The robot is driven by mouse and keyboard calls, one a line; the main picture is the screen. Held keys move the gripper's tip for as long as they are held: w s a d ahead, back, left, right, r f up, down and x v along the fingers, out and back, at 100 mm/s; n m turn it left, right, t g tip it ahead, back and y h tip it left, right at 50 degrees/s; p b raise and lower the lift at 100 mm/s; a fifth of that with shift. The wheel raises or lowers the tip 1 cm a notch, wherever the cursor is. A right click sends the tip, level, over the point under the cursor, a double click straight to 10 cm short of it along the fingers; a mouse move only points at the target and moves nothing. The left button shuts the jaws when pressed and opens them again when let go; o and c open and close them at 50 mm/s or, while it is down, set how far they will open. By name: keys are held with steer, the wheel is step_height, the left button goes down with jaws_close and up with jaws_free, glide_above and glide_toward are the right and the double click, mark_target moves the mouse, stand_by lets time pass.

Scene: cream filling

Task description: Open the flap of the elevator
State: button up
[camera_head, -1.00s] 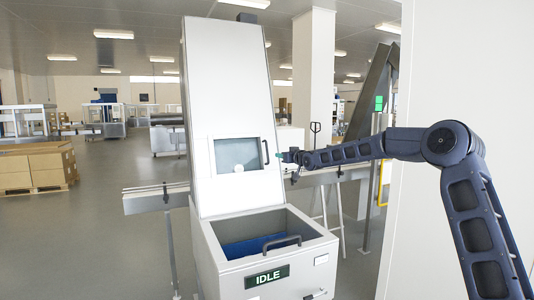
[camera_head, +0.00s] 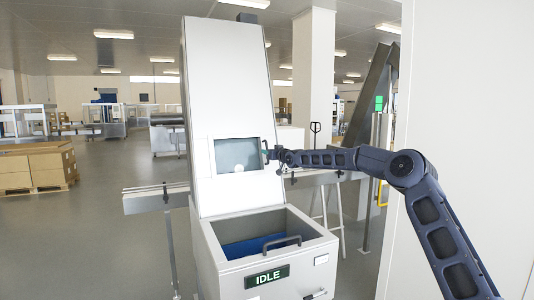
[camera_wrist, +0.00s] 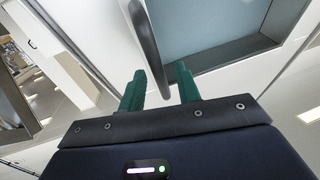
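The elevator (camera_head: 228,90) is a tall white machine with a grey window-like flap (camera_head: 236,154) in its front. The flap looks closed, and a dark upright handle (camera_head: 265,147) is at its right edge. In the wrist view the flap's pane (camera_wrist: 205,25) fills the upper middle, and the curved handle (camera_wrist: 148,40) comes down between my green fingertips. My gripper (camera_head: 274,154) is at the handle from the right. In the wrist view my gripper (camera_wrist: 160,70) has its fingers apart, one on each side of the handle's lower part. I cannot tell whether either finger touches it.
Below the flap is an open hopper (camera_head: 218,276) with a blue inside, a bar handle (camera_head: 282,242) and an IDLE sign (camera_head: 267,276). A conveyor (camera_head: 150,199) runs behind. A white wall (camera_head: 470,100) stands close at the right. Boxes on a pallet (camera_head: 38,167) are far left.

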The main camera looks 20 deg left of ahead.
steer(key=shift+x, duration=0.95)
jaws_close()
